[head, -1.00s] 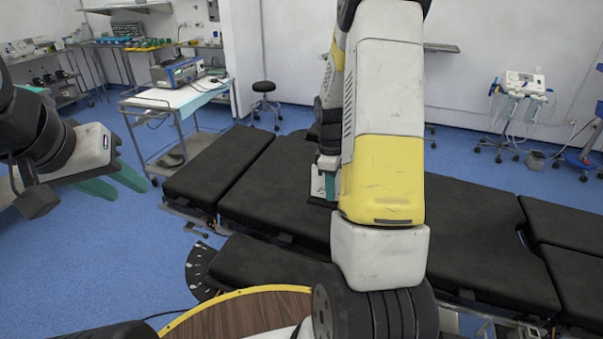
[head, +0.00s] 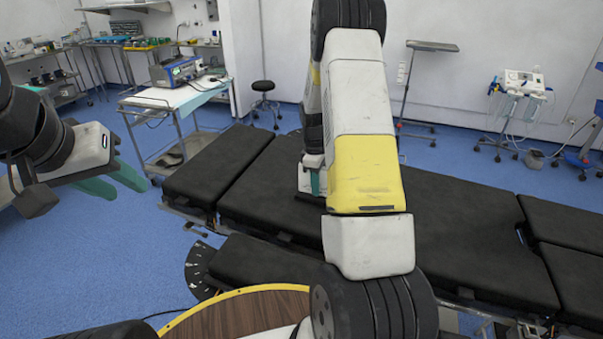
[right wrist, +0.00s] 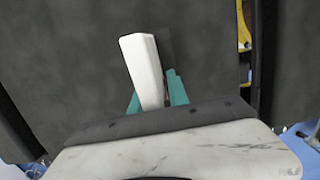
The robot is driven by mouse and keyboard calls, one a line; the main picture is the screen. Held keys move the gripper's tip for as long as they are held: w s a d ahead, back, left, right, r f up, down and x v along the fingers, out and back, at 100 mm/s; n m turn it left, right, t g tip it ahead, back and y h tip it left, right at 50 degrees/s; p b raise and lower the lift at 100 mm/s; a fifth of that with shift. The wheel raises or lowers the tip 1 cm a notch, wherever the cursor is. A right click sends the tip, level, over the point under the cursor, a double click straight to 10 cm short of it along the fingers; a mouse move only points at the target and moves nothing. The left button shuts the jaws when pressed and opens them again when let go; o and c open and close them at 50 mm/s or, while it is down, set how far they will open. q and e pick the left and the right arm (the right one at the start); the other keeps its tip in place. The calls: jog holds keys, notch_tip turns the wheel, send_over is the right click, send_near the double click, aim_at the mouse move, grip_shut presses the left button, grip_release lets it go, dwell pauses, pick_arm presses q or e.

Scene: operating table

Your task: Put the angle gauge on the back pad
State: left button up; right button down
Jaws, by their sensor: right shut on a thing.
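My right gripper (head: 316,184) is low over the black operating table, mostly hidden behind my right arm in the head view. In the right wrist view its teal fingers (right wrist: 156,98) are shut on a long white thing, which I take as the angle gauge (right wrist: 143,66). The gauge's lower end is hidden in the jaws. The back pad (head: 458,222) is the long dark middle section; a dark pad surface also lies behind the gauge in the wrist view (right wrist: 75,65). I cannot tell whether gauge and pad touch. My left gripper (head: 128,189) is open and empty above the floor at left.
A shorter pad (head: 218,160) adjoins at left, more pads (head: 568,275) at right. A trolley with a device (head: 165,98) stands behind left, a stool (head: 264,88) behind the table. A dark fan-shaped piece with white marks (head: 197,272) shows beside the lower pad. Blue floor is clear at left.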

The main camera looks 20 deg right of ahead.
jog(key=shift+f, duration=0.2)
jog(key=c, duration=1.3)
grip_release()
jog(key=r, duration=1.2)
jog(key=shift+w+a+r, duration=0.1)
jog(key=shift+w+a, duration=0.1)
jog(key=shift+a, duration=0.1)
jog(key=s+a+r+m+t+y, duration=0.1)
jog(key=s+a+r+m+t, duration=0.1)
jog(key=s+a+r, duration=0.35)
jog(key=s+a+r+m+t, duration=0.1)
jog(key=s+a+r+m, duration=0.15)
jog(key=s+r, duration=0.5)
jog(key=s+a+r+m+t, duration=0.1)
jog(key=s+a, duration=0.1)
jog(key=s, duration=0.2)
jog(key=s+a+r+m+t+y, duration=0.1)
jog(key=s+a+r+m, duration=0.1)
jog(key=s, duration=0.3)
jog(key=s+a+r+m+t, duration=0.1)
jog(key=s+a+m, duration=0.1)
jog(key=s, duration=0.3)
jog(key=shift+r+m+t+y, duration=0.25)
jog(key=shift+r+t+y, duration=0.15)
